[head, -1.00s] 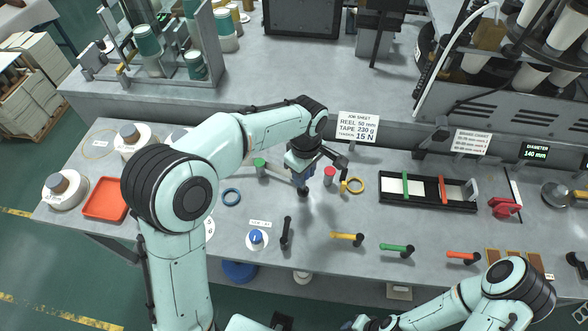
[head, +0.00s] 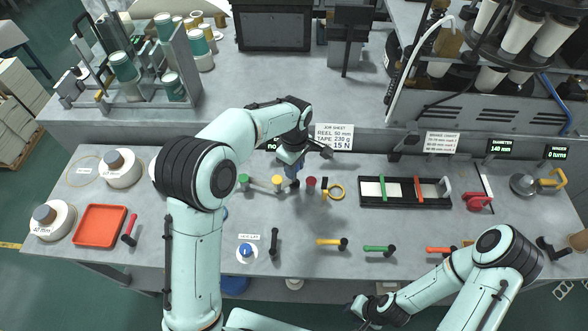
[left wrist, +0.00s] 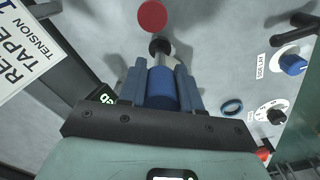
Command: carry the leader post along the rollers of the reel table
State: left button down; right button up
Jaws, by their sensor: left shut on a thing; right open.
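My left gripper (head: 293,172) is shut on a post with a blue grip (left wrist: 162,92), apparently the leader post; the fingers (left wrist: 160,85) flank it in the left wrist view. Its metal shaft ends in a dark tip (left wrist: 158,47). In the head view the gripper is among small upright rollers: a green one (head: 244,181) and a yellow one (head: 277,181) to its left, a red one (head: 311,182) close to its right. The red top also shows in the left wrist view (left wrist: 152,16). My right gripper (head: 354,306) is open at the bench's front edge, partly cut off by its arm.
A black tray (head: 405,204) with green and red bars stands farther right. Yellow (head: 330,242), green (head: 378,249) and red handles line the front. A blue knob (head: 247,250) and orange tray (head: 100,226) are left.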

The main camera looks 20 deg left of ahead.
pick_arm(q)
jog(key=shift+w+a+r+p, duration=0.1)
jog(key=shift+w+p, duration=0.1)
jog(key=shift+w, duration=0.25)
jog(key=shift+w+a+r+p, duration=0.1)
jog(key=shift+w+p, duration=0.05)
jog(key=shift+w, duration=0.25)
jog(key=shift+w+d, duration=2.65)
jog(key=shift+d, duration=3.4)
jog(key=shift+s+d+f+b, duration=0.1)
jog(key=shift+s+d+b, duration=0.1)
jog(key=shift+s+b, duration=0.55)
jog(key=shift+s+d+b, duration=0.2)
jog(key=shift+s+b, duration=0.3)
jog(key=shift+s, duration=0.5)
jog(key=shift+s+d+f+b, duration=0.1)
jog(key=shift+s+d+b, duration=0.1)
jog(key=shift+s+b, duration=0.55)
pick_arm(e)
jog(key=shift+s+f, duration=1.85)
pick_arm(q)
jog(key=shift+p, duration=0.4)
pick_arm(e)
jog(key=shift+w+r, duration=0.35)
pick_arm(q)
jog(key=shift+f+b, duration=0.3)
jog(key=shift+f, duration=0.65)
pick_arm(e)
jog(key=shift+s+f, duration=0.3)
jog(key=shift+f, duration=0.05)
